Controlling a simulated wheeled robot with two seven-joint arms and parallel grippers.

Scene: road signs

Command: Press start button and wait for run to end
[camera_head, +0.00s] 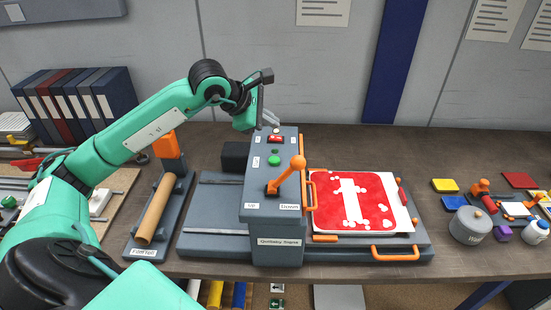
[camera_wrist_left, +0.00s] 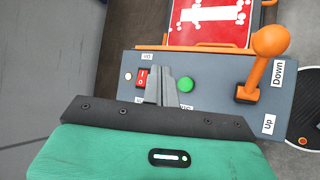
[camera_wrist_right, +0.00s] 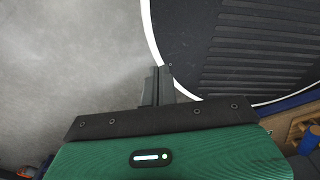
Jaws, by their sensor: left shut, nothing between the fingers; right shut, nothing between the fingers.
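The grey machine's control box (camera_head: 257,203) carries a round green button (camera_head: 274,160), a red rocker switch (camera_head: 276,139) and an orange lever (camera_head: 287,176) between "Up" and "Down" labels. My left gripper (camera_head: 270,121) is shut and empty at the back end of the box, above the panel. In the left wrist view its fingertips (camera_wrist_left: 162,82) appear between the red switch (camera_wrist_left: 143,78) and the green button (camera_wrist_left: 186,85); contact cannot be told. A red sign with a white figure (camera_head: 352,203) lies at the machine's right. My right gripper (camera_wrist_right: 158,84) is shut and empty.
A cardboard roll (camera_head: 156,208) lies on a holder at the left. Binders (camera_head: 75,103) stand at the back left. A grey pot (camera_head: 470,225), a white bottle (camera_head: 536,231) and coloured blocks crowd the right side. The table behind the sign is clear.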

